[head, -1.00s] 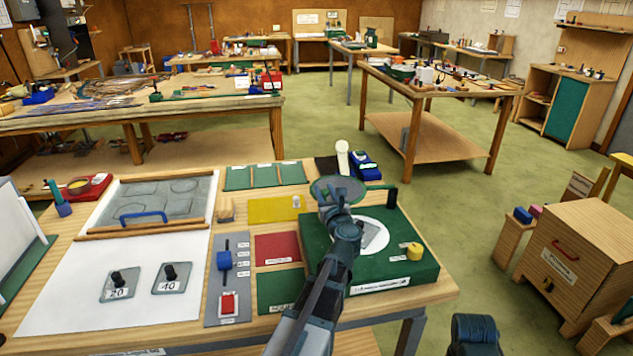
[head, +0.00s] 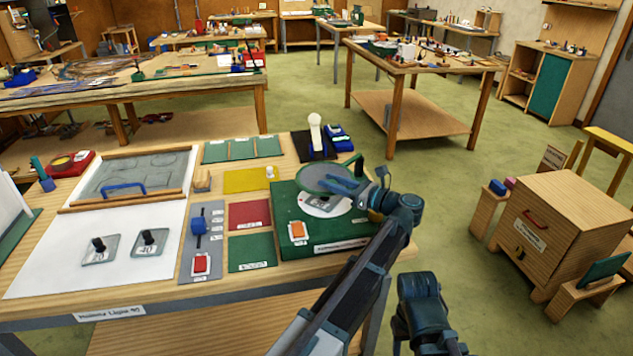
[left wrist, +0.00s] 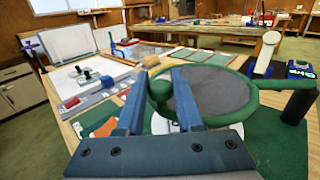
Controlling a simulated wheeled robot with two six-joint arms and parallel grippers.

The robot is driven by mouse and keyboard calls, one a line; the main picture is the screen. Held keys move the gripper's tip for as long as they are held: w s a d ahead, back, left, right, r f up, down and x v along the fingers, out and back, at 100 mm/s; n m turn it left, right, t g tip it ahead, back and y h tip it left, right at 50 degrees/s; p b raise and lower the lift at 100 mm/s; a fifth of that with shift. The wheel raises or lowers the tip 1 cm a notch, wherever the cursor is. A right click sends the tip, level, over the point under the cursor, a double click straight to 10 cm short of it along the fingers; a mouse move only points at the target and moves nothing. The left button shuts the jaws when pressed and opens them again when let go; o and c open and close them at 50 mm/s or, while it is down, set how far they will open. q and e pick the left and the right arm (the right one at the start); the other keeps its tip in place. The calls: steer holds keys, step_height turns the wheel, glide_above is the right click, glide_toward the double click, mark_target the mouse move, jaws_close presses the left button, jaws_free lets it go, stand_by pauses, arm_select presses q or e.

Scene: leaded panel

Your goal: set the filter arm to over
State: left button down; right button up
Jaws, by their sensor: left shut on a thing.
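The filter arm is a dark grey mesh disc with a green rim (head: 318,178); it also shows in the left wrist view (left wrist: 215,95). In the head view it overlaps the back part of the white circle (head: 322,208) on the green box (head: 340,245); how well it is centred I cannot tell. My left gripper (head: 343,187) is shut on the filter arm's green knob (left wrist: 160,88), which sits between its fingers in the wrist view. The dark pivot post (left wrist: 299,106) stands at the ring's far right.
An orange button (head: 297,230) is on the box's front left. My left forearm hides the box's right side. A blue slider (head: 199,226) and red button (head: 200,263) are to the left. A white-headed stand (head: 315,125) is behind. A wooden cabinet (head: 560,225) stands right.

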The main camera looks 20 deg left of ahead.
arm_select(q)
steer(key=shift+d+g, duration=0.3)
steer(key=shift+d, duration=0.1)
steer(key=c, duration=0.6)
jaws_free()
steer(key=shift+o, duration=0.2)
steer(key=shift+d, duration=0.1)
arm_select(e)
steer(key=shift+s+d, duration=0.1)
steer(key=shift+d, duration=0.05)
